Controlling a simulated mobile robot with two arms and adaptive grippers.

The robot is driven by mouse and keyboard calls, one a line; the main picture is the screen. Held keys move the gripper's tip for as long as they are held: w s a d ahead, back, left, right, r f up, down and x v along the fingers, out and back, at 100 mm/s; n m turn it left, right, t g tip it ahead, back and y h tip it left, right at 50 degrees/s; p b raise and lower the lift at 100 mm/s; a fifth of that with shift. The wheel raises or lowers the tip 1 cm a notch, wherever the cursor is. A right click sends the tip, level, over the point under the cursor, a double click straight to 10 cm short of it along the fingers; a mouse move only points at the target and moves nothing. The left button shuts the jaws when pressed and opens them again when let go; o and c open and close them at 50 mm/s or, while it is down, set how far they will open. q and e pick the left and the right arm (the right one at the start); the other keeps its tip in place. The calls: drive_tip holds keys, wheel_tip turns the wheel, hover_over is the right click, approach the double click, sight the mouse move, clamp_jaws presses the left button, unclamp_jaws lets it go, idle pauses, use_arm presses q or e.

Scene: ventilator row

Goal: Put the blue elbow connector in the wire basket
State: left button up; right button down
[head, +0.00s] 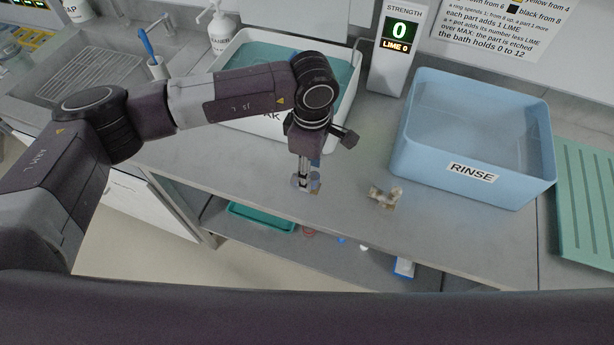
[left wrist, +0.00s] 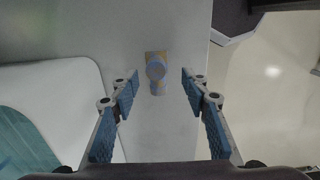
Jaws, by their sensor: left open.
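The blue elbow connector (left wrist: 156,70), dull blue with tan patches, stands on the grey counter in the left wrist view. It lies ahead of and between the fingertips of my left gripper (left wrist: 159,88), which is open, with a gap on both sides. In the head view my left gripper (head: 307,172) points down over the connector (head: 313,187) near the counter's front edge and partly hides it. I cannot make out a wire basket in either view. My right gripper is not in view.
A pale beige fitting (head: 385,198) lies to the right on the counter. Behind stand a white tub (head: 262,127) of teal liquid, a strength display (head: 398,50) and a blue RINSE tub (head: 448,172). A green ribbed mat (head: 585,190) is far right. A shelf below holds a teal tray (head: 262,217).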

sight(312, 180)
use_arm(q)
drive_tip(key=shift+f+p, duration=0.3)
drive_tip(key=shift+f, duration=0.05)
wheel_tip(312, 180, down, 3)
drive_tip(key=shift+w+d+f+p, duration=0.15)
drive_tip(key=shift+f+p, duration=0.05)
drive_tip(key=shift+p, duration=0.85)
drive_tip(key=shift+f, duration=0.65)
drive_tip(key=c, duration=1.1)
drive_tip(key=shift+r, duration=0.1)
